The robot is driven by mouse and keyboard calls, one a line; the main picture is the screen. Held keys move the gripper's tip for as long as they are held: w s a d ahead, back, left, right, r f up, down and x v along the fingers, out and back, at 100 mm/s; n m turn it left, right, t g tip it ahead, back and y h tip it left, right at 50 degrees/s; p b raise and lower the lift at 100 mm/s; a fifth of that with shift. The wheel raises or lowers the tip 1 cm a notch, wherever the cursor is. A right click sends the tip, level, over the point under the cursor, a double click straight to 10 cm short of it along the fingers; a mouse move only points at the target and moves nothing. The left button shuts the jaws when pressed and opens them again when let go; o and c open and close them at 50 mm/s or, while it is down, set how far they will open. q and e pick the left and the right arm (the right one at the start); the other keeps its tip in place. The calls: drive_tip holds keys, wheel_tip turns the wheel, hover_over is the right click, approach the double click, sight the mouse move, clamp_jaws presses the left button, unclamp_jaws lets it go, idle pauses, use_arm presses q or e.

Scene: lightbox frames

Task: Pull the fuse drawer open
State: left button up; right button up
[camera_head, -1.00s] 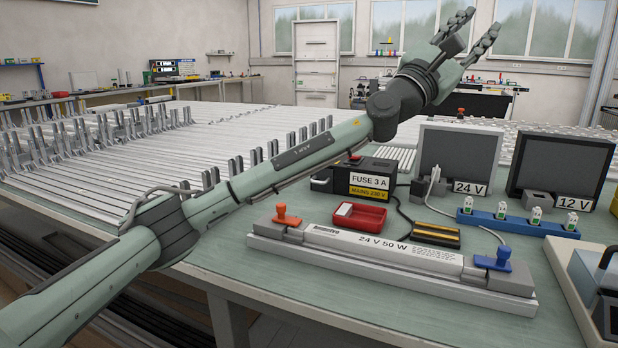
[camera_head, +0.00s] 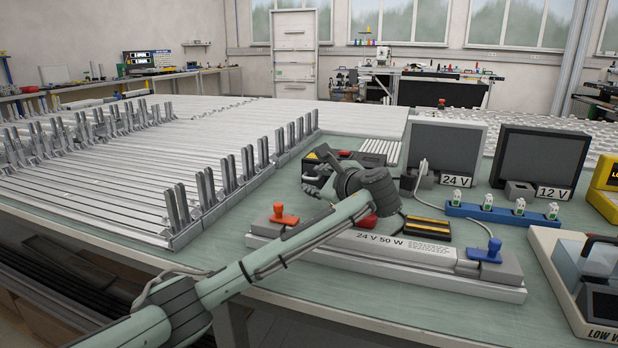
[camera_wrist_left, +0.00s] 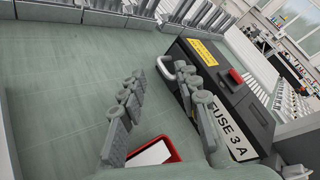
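The black fuse box (camera_head: 349,157) stands on the bench in the head view, partly hidden behind my left arm and gripper. In the left wrist view the fuse box (camera_wrist_left: 233,92) shows a "FUSE 3 A" label, a yellow label and a red switch. A pale looped handle (camera_wrist_left: 164,68) sticks out from its end, on the drawer side. My left gripper (camera_head: 316,181) is open and empty beside the box. In the wrist view the open fingers (camera_wrist_left: 160,74) point towards the handle, which appears between their tips. I cannot tell whether they touch it. My right gripper is out of view.
A red tray (camera_wrist_left: 172,156) lies close below the left gripper. The long 24 V 50 W lightbox unit (camera_head: 400,262) lies in front, with orange and blue clamps. Metal racks (camera_head: 180,205) stand to the left. Bare green bench lies left of the fuse box.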

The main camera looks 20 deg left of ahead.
sight(306, 177)
use_arm(q)
drive_tip(key=shift+x, duration=2.05)
drive_tip(key=shift+r, duration=0.1)
clamp_jaws()
